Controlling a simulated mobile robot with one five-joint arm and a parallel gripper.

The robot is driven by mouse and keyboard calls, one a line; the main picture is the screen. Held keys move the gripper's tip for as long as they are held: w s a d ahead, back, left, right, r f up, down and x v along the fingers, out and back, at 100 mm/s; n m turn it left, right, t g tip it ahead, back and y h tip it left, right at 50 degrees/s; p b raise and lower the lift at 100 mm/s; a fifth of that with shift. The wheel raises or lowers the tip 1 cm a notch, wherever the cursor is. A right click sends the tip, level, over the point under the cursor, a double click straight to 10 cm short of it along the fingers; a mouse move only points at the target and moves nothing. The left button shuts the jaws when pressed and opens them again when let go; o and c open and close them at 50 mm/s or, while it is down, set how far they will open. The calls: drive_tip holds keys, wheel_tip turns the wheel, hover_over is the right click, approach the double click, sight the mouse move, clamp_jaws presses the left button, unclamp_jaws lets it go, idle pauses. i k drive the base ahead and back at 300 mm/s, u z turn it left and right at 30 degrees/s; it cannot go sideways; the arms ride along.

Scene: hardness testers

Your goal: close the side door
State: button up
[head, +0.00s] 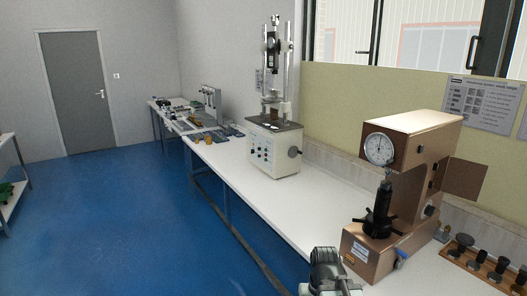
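A brown hardness tester (412,135) with a round dial stands on the white bench at the right. Its side door (465,178), a flat brown panel, stands open, sticking out to the right from the side of the housing. The opening beside it is partly visible and dark. The end of my arm with my gripper (330,272) shows at the bottom, in front of and left of the tester's base, apart from the door. Its fingers cannot be made out, so I cannot see whether it is open or shut.
A holder (480,266) with several dark-topped parts lies right of the tester. A taller cream testing machine (272,145) stands farther back on the bench. The wall with a poster (480,103) is behind the door. Blue floor (130,220) is clear at left.

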sight(463, 179)
drive_tip(key=u, duration=0.7)
drive_tip(key=k, duration=1)
drive_tip(key=z, duration=0.7)
drive_tip(key=i, duration=1)
